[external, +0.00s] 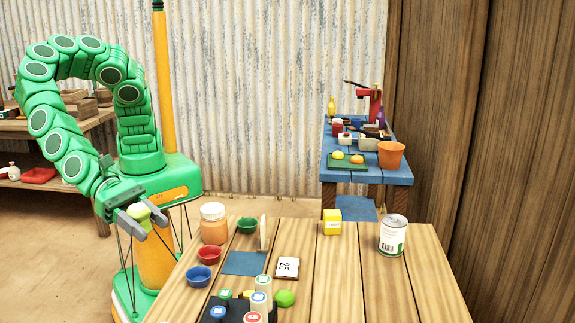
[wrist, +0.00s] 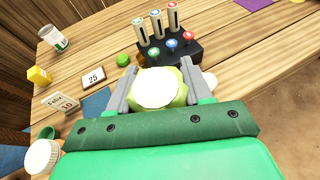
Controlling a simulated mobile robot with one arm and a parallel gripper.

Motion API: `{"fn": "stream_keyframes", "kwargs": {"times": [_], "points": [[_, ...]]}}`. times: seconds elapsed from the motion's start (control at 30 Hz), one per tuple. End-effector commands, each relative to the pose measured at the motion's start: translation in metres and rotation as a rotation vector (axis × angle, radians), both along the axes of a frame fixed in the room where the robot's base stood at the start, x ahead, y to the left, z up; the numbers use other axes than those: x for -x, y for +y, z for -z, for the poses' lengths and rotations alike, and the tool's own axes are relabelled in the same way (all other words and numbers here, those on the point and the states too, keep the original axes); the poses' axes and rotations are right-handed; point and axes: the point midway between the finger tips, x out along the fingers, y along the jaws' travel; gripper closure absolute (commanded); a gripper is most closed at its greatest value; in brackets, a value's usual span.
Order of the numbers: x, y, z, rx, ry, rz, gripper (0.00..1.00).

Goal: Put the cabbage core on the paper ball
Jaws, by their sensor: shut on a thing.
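My gripper (external: 146,221) is shut on a pale green piece with a flat whitish end, which I take for the cabbage core (external: 141,209). My gripper holds it up beside the table's left edge in the external view. In the wrist view, the core (wrist: 158,88) sits between the two grey fingers (wrist: 157,82). A small rounded green lump (external: 285,298) lies on the table beside a dark rack; it also shows in the wrist view (wrist: 123,60). I cannot tell whether this lump is the paper ball. Nothing else in view looks clearly like one.
The wooden table (external: 345,285) bears a dark rack (wrist: 170,50) of capped tubes, an orange jar (external: 213,224), small bowls (external: 209,254), a blue mat (external: 244,263), number cards (external: 287,267), a yellow box (external: 332,222) and a can (external: 392,236). Its right middle is clear.

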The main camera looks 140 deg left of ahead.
Motion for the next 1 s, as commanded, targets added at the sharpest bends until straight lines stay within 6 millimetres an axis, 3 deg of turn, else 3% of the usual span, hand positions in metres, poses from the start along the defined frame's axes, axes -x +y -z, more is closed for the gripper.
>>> {"fn": "stream_keyframes", "kwargs": {"times": [0.7,1.0], "points": [[-0.080,-0.024,0.038,0.003,0.002,0.005,0.81],[-0.104,-0.032,0.063,0.004,0.002,0.006,0.81]]}}
